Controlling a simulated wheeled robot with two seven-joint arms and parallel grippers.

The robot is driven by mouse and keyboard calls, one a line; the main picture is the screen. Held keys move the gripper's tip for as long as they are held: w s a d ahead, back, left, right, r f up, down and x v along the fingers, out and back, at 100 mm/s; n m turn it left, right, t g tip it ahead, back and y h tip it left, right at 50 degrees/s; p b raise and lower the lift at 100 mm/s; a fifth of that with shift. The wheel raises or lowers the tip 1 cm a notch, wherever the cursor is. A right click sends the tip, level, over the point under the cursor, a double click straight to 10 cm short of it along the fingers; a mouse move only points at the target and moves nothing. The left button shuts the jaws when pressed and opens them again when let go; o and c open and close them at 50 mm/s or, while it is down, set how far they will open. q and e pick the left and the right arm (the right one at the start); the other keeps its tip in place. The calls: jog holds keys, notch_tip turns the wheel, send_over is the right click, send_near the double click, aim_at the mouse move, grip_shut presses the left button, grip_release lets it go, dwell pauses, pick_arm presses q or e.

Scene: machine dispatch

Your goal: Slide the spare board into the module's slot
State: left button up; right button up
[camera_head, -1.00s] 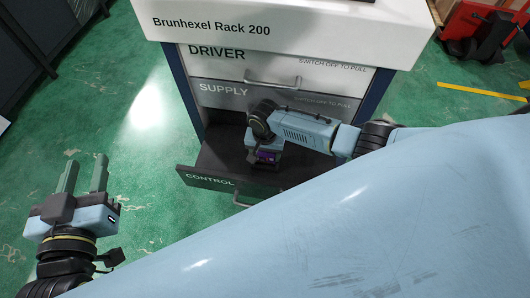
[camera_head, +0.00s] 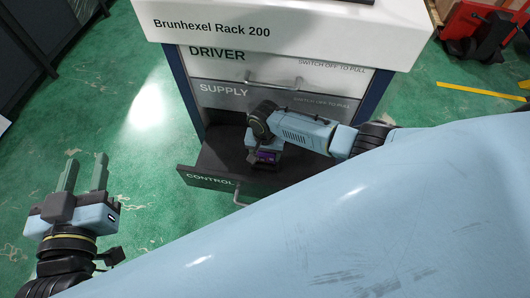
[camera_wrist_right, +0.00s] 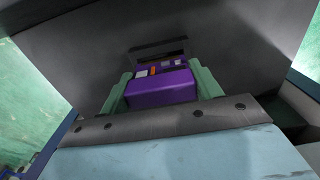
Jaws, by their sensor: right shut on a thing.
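The spare board (camera_wrist_right: 160,90) is purple with small coloured parts and sits between the green fingers of my right gripper (camera_wrist_right: 162,84), which is shut on it. In the head view the purple board (camera_head: 267,157) shows small, low over the pulled-out CONTROL module (camera_head: 208,181). In the right wrist view a dark slot-like opening (camera_wrist_right: 158,49) in the grey surface lies just beyond the board. I cannot tell whether the board's far edge is in it. My left gripper (camera_head: 84,164) is open and empty, over the floor to the left of the module.
The rack (camera_head: 290,22) stands behind, with the DRIVER (camera_head: 330,72) and SUPPLY (camera_head: 225,97) modules shut above the open one. Their handles stick out over it. Green floor is free at the left. A red machine (camera_head: 478,35) stands far right.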

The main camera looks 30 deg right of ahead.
jog(key=shift+f+b, duration=1.05)
jog(key=shift+f, duration=0.65)
jog(key=o, duration=1.1)
jog(key=shift+c, duration=0.2)
